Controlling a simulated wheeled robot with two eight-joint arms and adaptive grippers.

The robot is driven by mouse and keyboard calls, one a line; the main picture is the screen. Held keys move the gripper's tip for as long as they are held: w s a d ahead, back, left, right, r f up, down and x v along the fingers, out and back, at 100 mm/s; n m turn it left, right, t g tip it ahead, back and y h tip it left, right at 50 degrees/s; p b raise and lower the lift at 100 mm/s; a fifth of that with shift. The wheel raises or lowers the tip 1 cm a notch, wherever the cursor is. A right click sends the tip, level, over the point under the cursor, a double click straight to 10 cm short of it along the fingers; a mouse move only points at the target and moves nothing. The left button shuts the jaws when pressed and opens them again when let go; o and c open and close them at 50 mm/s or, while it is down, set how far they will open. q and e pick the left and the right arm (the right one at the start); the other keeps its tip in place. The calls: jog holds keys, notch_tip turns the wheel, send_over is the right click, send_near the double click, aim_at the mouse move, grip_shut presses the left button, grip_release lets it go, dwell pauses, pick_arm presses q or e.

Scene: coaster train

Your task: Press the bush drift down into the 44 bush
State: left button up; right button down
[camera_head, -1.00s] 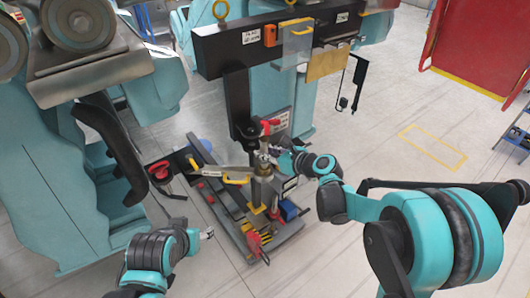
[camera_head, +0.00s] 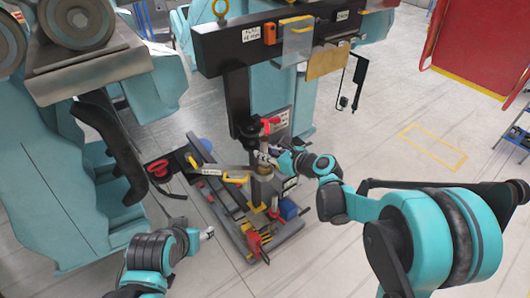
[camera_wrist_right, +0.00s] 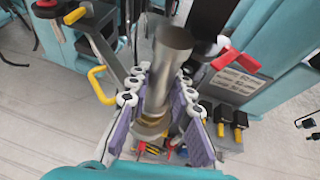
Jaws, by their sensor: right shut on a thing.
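The bush drift, a plain steel cylinder (camera_wrist_right: 165,70), stands between the purple pads of my right gripper (camera_wrist_right: 160,112) in the right wrist view. The gripper is shut on it. A brass-coloured ring (camera_wrist_right: 151,127), which looks like the 44 bush, shows just under the drift's lower end; whether they touch I cannot tell. In the head view my right gripper (camera_head: 268,157) is at the upright post of the work stand, and the drift is mostly hidden by the fingers. My left gripper (camera_head: 207,233) is low at the left, away from the stand; its fingers are too small to read.
The work stand's base (camera_head: 282,234) carries a red tool (camera_head: 256,243) and a blue block (camera_head: 288,209). A yellow-handled bar (camera_head: 236,180) lies left of the post. A dark beam (camera_head: 240,48) with hanging panels is above. Open floor lies to the right.

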jog(key=shift+s+f+b, duration=0.1)
jog(key=shift+f+b, duration=0.5)
jog(key=shift+f, duration=0.1)
dwell(1.0)
jog(key=c, duration=1.3)
grip_release()
jog(key=shift+d+r, duration=0.1)
jog(key=v, duration=1.2)
jog(key=s+d+f+n+h+b, duration=0.2)
jog(key=s+n, duration=0.4)
jog(key=n, duration=0.3)
jog(key=s+d+f+n+g+h+b, duration=0.1)
jog(key=s+d+f+n+h, duration=0.3)
jog(key=s+n, duration=0.3)
jog(key=s+d+f+n+g+h+b, duration=0.1)
jog(key=s+d+f+n+h+b, duration=0.1)
jog(key=s+n, duration=0.5)
jog(key=shift+d+f+n+h+b, duration=0.2)
jog(key=shift+d+f+n+h, duration=0.2)
jog(key=shift+f+n, duration=0.45)
jog(key=shift+d+f+n+h+b, duration=0.15)
jog(key=shift+d+f+n+h, duration=0.35)
jog(key=shift+n, duration=0.65)
